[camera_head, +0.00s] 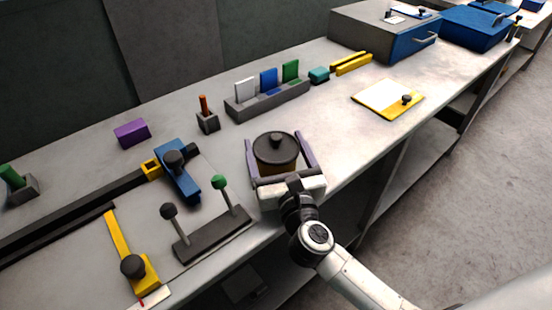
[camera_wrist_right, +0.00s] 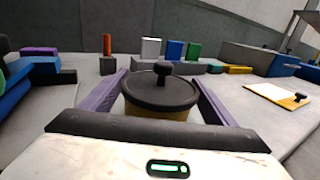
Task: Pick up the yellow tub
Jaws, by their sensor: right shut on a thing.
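The yellow tub (camera_wrist_right: 160,113) has a dark lid with a round black knob. In the head view the dark lid (camera_head: 275,150) hides most of the tub's yellow side. My right gripper (camera_head: 277,150) has its two purple fingers on either side of the tub and is shut on it near the bench's front edge. In the right wrist view the fingers (camera_wrist_right: 162,92) flank the tub. Whether the tub touches the bench is hard to tell. My left gripper is not in view.
A stand with two levers (camera_head: 210,236) and a blue clamp on a dark rail (camera_head: 178,172) are left of the tub. A grey rack (camera_head: 268,103) with white, blue and green plates is behind it. A yellow-edged white board (camera_head: 387,99) lies right. Bench between is clear.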

